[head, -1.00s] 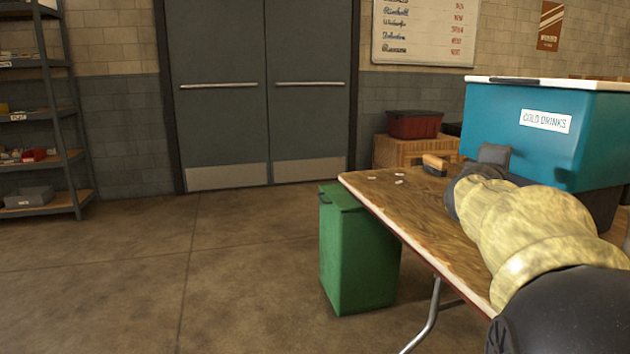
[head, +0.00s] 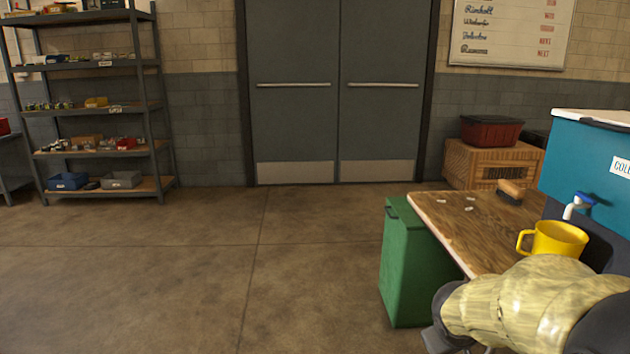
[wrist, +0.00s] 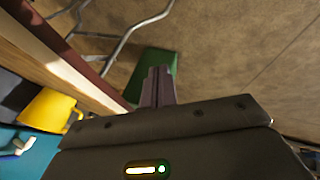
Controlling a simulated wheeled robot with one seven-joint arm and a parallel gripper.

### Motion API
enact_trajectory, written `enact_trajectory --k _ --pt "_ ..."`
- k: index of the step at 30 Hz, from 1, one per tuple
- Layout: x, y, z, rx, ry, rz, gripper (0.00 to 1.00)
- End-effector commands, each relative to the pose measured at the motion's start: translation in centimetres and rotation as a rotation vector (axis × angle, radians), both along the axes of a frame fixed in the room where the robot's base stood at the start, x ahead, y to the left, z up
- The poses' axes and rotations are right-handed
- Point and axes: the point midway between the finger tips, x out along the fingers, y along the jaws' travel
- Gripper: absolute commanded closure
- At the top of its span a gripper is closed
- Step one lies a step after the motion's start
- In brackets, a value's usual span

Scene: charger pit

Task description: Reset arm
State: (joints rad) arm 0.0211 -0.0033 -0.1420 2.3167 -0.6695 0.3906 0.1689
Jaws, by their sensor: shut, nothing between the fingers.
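My arm reaches in from the lower right of the head view. My gripper (head: 438,340) shows partly there, low beside the table's near edge. In the wrist view my gripper (wrist: 158,88) has its two fingers together with nothing between them. It is apart from the table and points toward the floor and the green bin. The wooden table (head: 455,222) has a yellow mug (head: 558,239) on it, under the spigot (head: 578,204) of the blue cooler (head: 585,160). The mug also shows at the left of the wrist view (wrist: 48,108).
A green bin (head: 412,265) stands at the table's left end. A brush (head: 510,192) and several small white bits lie on the table. A wooden crate (head: 490,165) with a red box stands behind. Shelves (head: 100,110) stand at the left. Open floor lies before the grey double doors (head: 335,90).

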Motion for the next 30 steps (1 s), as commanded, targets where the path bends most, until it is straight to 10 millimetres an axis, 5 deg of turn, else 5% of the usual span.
enact_trajectory --k 6,16,30 --pt "-4.3 6.0 -1.8 0.216 0.097 -0.075 1.0" --pt "-9.3 11.4 -2.9 0.408 0.197 -0.187 1.0" --pt "-8.9 11.1 6.8 0.402 0.19 -0.184 1.0"
